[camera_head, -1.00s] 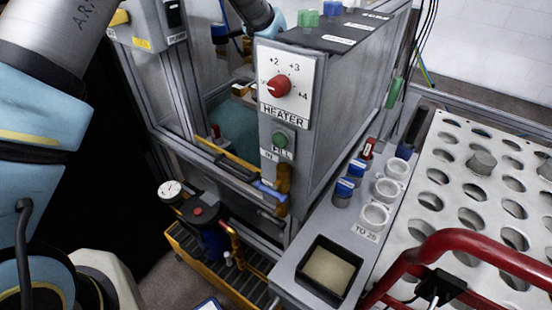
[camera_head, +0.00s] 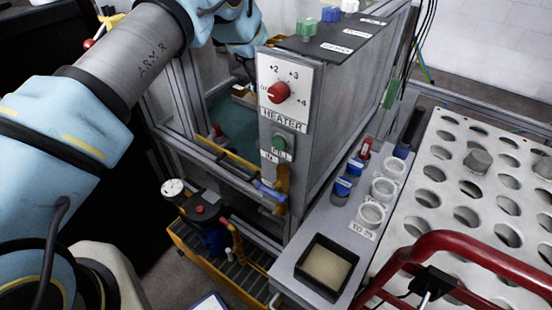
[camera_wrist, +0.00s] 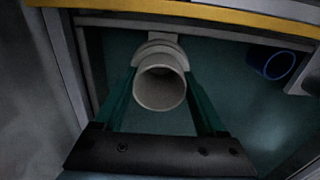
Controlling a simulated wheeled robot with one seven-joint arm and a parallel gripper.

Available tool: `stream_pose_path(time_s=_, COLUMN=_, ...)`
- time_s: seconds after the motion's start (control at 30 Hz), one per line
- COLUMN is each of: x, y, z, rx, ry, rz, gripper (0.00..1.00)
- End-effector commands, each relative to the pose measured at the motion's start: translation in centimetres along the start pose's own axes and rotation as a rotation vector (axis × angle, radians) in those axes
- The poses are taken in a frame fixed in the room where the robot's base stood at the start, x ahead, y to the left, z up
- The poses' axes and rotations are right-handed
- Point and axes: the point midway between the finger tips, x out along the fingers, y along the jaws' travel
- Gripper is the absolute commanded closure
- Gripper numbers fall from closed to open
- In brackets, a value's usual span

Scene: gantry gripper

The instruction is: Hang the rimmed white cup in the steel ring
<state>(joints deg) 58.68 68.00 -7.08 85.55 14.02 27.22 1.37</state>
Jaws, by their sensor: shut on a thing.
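In the wrist view, my gripper (camera_wrist: 160,77) has its two green fingers on either side of a pale grey-white cup (camera_wrist: 160,104) and is shut on it. The cup's round open mouth faces the wrist camera. Just beyond the cup, a pale curved piece with a flat tab (camera_wrist: 164,36) joins the frame; it looks like the ring mount. The cup overlaps it, and I cannot tell whether the cup is inside the ring or only in front of it. In the head view, the gripper and cup are hidden behind the heater panel.
A yellow-edged frame bar (camera_wrist: 230,14) crosses the top. The heater panel (camera_head: 284,125) and frame posts stand close to my arm. White cups (camera_head: 384,189) stand on the side shelf, beside a perforated rack (camera_head: 428,198).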

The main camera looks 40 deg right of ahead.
Motion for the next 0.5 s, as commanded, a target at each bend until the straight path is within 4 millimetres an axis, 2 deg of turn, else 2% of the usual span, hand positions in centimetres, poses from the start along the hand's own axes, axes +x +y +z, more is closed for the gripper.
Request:
stream_pose_path(time_s=0.23, x=0.38, y=-0.01, z=-0.02, rx=0.001, ry=0.0, rz=0.0, gripper=0.85)
stream_pose_path(time_s=0.27, x=0.22, y=-0.01, z=-0.02, rx=0.001, ry=0.0, rz=0.0, gripper=0.24)
stream_pose_path(time_s=0.43, x=0.22, y=0.02, z=0.0, rx=0.001, ry=0.0, rz=0.0, gripper=0.05)
stream_pose_path(time_s=0.5, x=0.22, y=0.02, z=0.01, rx=0.001, ry=0.0, rz=0.0, gripper=0.0)
